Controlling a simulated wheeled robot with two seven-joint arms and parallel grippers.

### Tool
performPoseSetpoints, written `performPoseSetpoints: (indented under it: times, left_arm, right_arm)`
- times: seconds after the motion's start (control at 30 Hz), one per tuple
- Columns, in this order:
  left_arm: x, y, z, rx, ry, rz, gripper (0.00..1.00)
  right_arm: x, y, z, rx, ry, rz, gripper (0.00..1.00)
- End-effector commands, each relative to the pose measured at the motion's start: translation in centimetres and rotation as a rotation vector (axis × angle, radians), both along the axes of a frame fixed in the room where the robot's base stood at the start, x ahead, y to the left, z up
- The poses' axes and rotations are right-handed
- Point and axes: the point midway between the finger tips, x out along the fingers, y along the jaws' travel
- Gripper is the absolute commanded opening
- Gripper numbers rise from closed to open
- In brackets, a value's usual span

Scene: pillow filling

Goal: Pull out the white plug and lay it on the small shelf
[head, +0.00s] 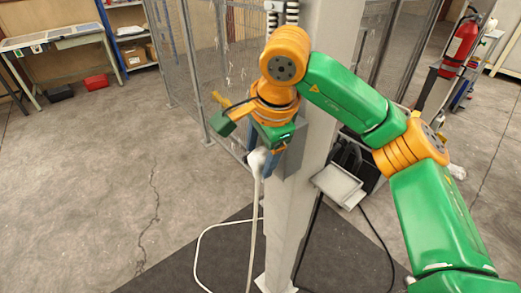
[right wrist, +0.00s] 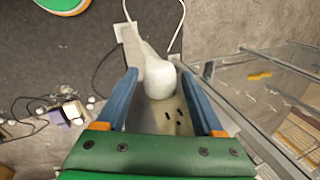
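The white plug (head: 257,158) is at the grey socket box (head: 292,162) on the pale post, with its white cord hanging to the floor. In the right wrist view the plug (right wrist: 160,79) sits between the blue fingertips of my right gripper (right wrist: 157,73). The fingers are apart, one on each side; whether either touches it I cannot tell. Dark slots show on a metal plate (right wrist: 160,117) beside the plug. In the head view my right gripper (head: 268,160) points down at the plug. The small shelf (head: 340,184) is right of the post and looks empty. My left gripper is out of view.
The pale post (head: 295,225) stands on a dark mat (head: 226,258). Wire fencing (head: 205,65) is behind it. A dark cable (head: 383,245) runs down right of the post. A fire extinguisher (head: 461,42) is at the upper right.

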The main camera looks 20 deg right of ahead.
Motion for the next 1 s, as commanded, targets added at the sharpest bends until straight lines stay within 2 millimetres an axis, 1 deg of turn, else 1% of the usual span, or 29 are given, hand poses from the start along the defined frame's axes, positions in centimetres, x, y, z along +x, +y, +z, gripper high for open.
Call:
performPoseSetpoints:
  times: [0.03,0.07,0.1,0.17,0.2,0.23,0.37,1.0]
  left_arm:
    - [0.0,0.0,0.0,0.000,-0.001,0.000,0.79]
    - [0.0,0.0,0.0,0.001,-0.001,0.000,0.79]
    - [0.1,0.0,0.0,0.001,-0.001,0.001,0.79]
    - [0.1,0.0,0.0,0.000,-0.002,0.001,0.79]
    - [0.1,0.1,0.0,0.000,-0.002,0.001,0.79]
    - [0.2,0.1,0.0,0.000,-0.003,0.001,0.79]
    - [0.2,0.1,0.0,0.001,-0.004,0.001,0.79]
    - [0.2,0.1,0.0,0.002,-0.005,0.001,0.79]
  right_arm:
    - [0.0,0.0,0.0,0.000,0.000,0.000,0.52]
    - [0.0,0.0,0.0,0.000,0.000,0.000,0.44]
    - [0.0,0.0,0.0,0.000,0.000,0.000,0.34]
    - [0.0,0.0,0.0,0.000,0.000,0.000,0.17]
    - [0.0,0.0,0.0,0.000,0.000,0.000,0.07]
    - [0.0,0.0,0.0,0.000,0.000,0.000,0.00]
    - [-0.1,0.2,0.0,0.001,0.000,0.001,0.00]
    - [-1.3,3.7,0.1,0.000,0.000,0.002,0.00]
